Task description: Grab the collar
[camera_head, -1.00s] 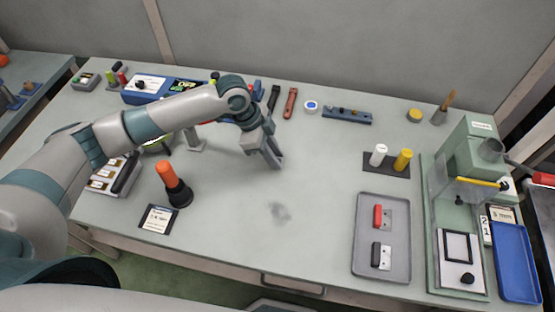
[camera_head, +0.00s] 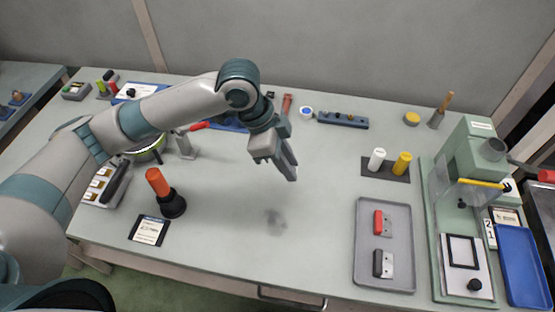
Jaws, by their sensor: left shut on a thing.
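My left gripper (camera_head: 290,172) hangs above the middle of the table, pointing down and slightly to the right. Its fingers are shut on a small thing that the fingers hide. I cannot make out its shape or colour, and I see no thing elsewhere that I can surely name as the collar. My right gripper is not in view.
An orange-handled tool in a black base (camera_head: 172,206) stands at left. A grey tray (camera_head: 397,223) with a red and a black piece lies at right, beside a green press (camera_head: 471,155). White and yellow cylinders stand on a dark plate (camera_head: 371,171). The table's front middle is clear.

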